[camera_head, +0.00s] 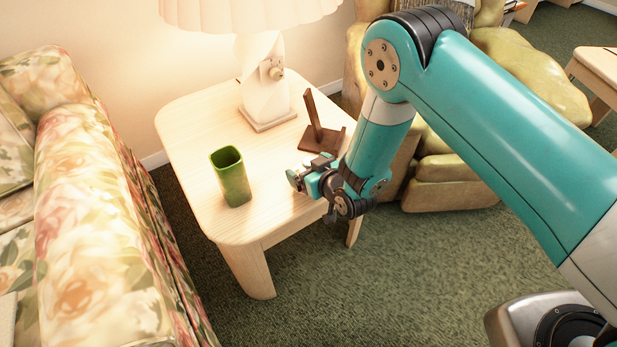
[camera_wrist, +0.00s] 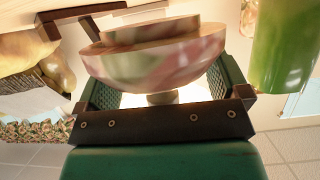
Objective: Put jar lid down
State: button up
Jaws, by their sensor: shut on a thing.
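The jar lid (camera_wrist: 155,62) is a round, blurred piece with pinkish and green tones and a tan stepped rim. In the wrist view it sits between the two green-padded fingers of my gripper (camera_wrist: 165,88), which is shut on it. In the head view my gripper (camera_head: 298,180) is over the front right part of the pale wooden side table (camera_head: 190,115). The lid cannot be made out there, and I cannot tell whether it touches the tabletop.
A green square cup (camera_head: 231,180) stands left of my gripper. A brown wooden stand (camera_head: 318,128) and a lit white lamp (camera_head: 264,85) are behind it. A floral sofa (camera_head: 95,215) borders the left and a yellow armchair (camera_head: 455,170) the right.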

jog(key=shift+f, duration=1.65)
jog(key=shift+f, duration=0.1)
jog(key=o, duration=0.8)
jog(key=shift+s, duration=0.1)
